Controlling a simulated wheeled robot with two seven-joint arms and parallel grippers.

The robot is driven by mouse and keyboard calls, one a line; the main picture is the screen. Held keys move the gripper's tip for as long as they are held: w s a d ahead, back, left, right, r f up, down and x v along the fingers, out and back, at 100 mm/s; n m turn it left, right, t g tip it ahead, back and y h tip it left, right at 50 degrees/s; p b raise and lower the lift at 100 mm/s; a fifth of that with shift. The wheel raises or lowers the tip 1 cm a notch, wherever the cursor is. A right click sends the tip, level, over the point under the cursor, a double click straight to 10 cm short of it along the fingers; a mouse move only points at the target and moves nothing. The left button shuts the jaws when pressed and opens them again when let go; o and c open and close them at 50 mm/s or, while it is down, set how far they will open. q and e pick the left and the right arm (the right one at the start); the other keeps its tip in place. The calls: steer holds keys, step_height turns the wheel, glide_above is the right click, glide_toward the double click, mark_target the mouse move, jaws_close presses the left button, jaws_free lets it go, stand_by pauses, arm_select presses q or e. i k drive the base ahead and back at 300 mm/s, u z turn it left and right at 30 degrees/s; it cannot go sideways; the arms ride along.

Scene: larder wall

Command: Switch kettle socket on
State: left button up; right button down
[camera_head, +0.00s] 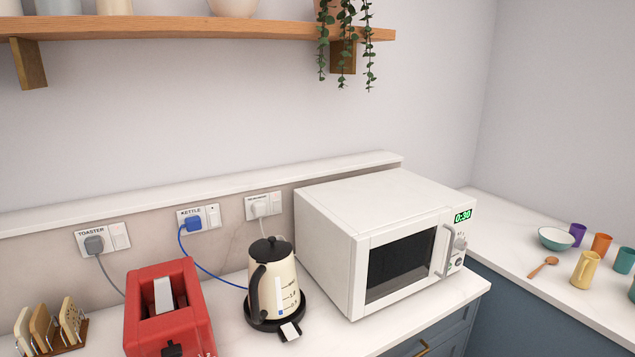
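The kettle socket (198,217) is a white plate labelled KETTLE on the low wall, between the toaster socket and a third socket. A blue plug (193,224) sits in its left part, and its blue cord runs down towards the kettle. Its white rocker switch (213,215) is to the right of the plug, with a small dark mark near its top. I cannot tell its position for sure. The cream kettle (272,278) with black lid and handle stands on a black base. Neither of my grippers shows in the head view.
The toaster socket (119,236) with a grey plug is to the left. The third socket (275,202) is partly behind the kettle's line. A red toaster (168,310), toast rack (52,328) and white microwave (385,235) stand on the counter. A shelf (180,27) hangs above.

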mark_target(214, 221)
steer(key=u, duration=1.75)
steer(key=k, duration=0.55)
steer(key=z, duration=1.25)
